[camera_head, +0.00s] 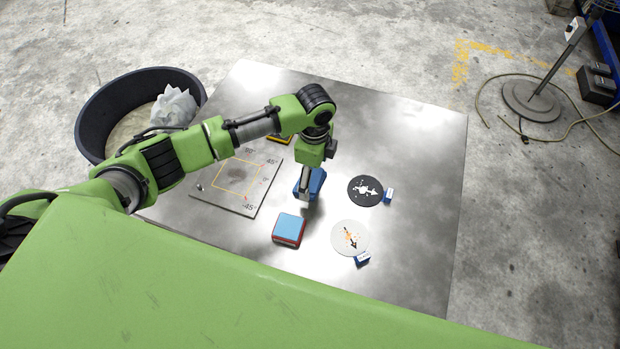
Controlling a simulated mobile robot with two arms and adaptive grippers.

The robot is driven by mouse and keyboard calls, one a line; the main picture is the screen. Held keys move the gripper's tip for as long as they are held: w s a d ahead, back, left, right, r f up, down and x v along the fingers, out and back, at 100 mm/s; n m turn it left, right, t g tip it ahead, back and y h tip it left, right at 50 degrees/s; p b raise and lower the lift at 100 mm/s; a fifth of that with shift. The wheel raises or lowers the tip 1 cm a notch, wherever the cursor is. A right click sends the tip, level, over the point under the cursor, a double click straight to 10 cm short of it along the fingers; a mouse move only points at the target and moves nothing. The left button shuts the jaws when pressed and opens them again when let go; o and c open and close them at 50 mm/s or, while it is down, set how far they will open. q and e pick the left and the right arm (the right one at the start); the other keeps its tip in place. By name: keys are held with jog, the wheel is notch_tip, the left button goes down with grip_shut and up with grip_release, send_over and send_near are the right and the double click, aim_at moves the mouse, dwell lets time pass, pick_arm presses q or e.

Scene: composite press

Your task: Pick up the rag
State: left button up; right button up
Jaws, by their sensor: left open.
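A white crumpled thing (174,107), which looks like the rag, sits in a round black tub (88,124) beyond the table's left edge. My left arm reaches over the metal table from the left. Its gripper (306,196) points down near the middle of the table, well to the right of the tub and apart from the white thing. The gripper is open, with its fingers in front of or around a blue block (317,184). I cannot tell whether they touch it. My right gripper is not in view.
A block with a light blue top and red side (289,229), a black disc (365,191), a pale disc (349,238) and a marked plate (238,183) lie on the metal table (420,240). The table's right side is clear. A stand (531,100) with a cable is on the floor.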

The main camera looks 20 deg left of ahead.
pick_arm(q)
jog(key=shift+f, duration=0.95)
jog(key=c, duration=1.2)
jog(key=shift+r, duration=0.1)
jog(key=shift+r, duration=0.55)
jog(key=s+r, duration=0.1)
jog(key=r, duration=0.1)
jog(key=s+a+r, duration=0.1)
jog(key=s+r, duration=0.1)
jog(key=r, duration=0.1)
jog(key=s+r, duration=0.1)
jog(key=r, duration=0.1)
jog(key=shift+s+a+r, duration=0.25)
jog(key=shift+a+r, duration=0.05)
jog(key=shift+a, duration=0.05)
jog(key=s+a+r, duration=0.3)
jog(key=s+r, duration=0.1)
jog(key=s, duration=0.4)
jog(key=shift+s+b, duration=0.3)
jog(key=shift+s, duration=0.1)
jog(key=shift+o, duration=0.7)
jog(key=shift+r, duration=0.1)
